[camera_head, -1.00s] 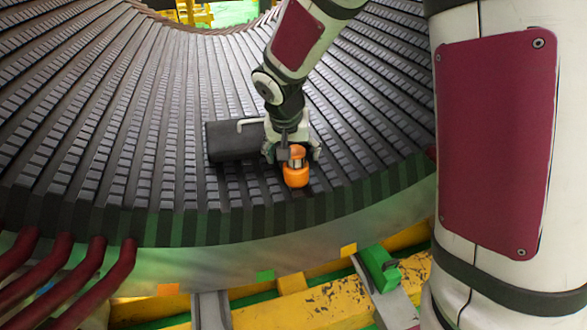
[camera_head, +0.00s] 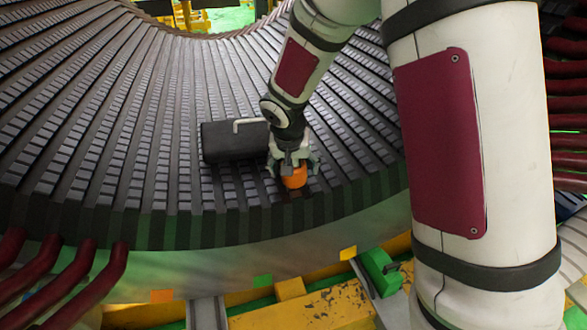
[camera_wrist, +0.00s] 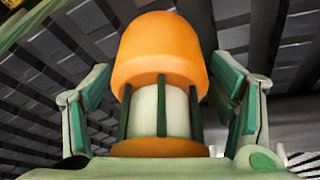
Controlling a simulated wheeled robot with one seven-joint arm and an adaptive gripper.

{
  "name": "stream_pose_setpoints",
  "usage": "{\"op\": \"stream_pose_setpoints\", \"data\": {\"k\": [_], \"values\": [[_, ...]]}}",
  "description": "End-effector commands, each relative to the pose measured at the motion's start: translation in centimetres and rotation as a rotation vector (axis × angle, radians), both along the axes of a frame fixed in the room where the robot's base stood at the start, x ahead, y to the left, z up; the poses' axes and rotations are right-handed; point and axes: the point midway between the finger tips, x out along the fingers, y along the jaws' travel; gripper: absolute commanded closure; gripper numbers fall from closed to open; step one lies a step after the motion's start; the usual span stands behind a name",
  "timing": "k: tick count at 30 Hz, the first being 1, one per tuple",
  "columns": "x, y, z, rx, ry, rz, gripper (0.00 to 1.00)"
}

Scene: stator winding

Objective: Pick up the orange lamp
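The orange lamp (camera_head: 294,179) stands on the dark ribbed stator surface near its front edge. It has an orange cap, a pale middle with dark green bars and an orange base. In the wrist view the lamp (camera_wrist: 161,55) fills the centre, between the two green-padded fingers of my gripper (camera_wrist: 165,88). The fingers are spread, one on each side, with a narrow gap showing at the right. Contact at the left is hard to tell. In the head view my gripper (camera_head: 293,165) comes down over the lamp and hides its upper part.
A black case (camera_head: 233,142) with a pale handle lies just left of my gripper. Dark red tubes (camera_head: 75,285) stand at the lower left. A yellow frame (camera_head: 330,307) with green parts lies below the stator's edge. The ribbed surface farther left is clear.

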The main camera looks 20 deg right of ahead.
Motion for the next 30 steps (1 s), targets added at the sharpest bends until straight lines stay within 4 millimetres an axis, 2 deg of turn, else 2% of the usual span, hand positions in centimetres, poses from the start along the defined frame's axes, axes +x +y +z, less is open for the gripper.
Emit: {"op": "stream_pose_setpoints", "data": {"k": [1, 6, 8, 19, 23, 28, 30], "values": [[0.0, 0.0, 0.0, 0.000, 0.000, 0.000, 0.34], [0.0, 0.0, 0.0, 0.000, 0.001, 0.000, 0.72], [0.0, 0.0, 0.0, 0.000, 0.001, 0.000, 0.83], [0.0, 0.0, 0.5, 0.000, 0.000, 0.000, 0.83], [0.0, 0.0, 1.6, 0.001, -0.002, -0.001, 0.83], [0.0, 0.0, 4.0, 0.000, -0.002, 0.000, 0.83], [-1.3, 0.5, 3.8, -0.001, 0.001, 0.003, 0.83]]}}
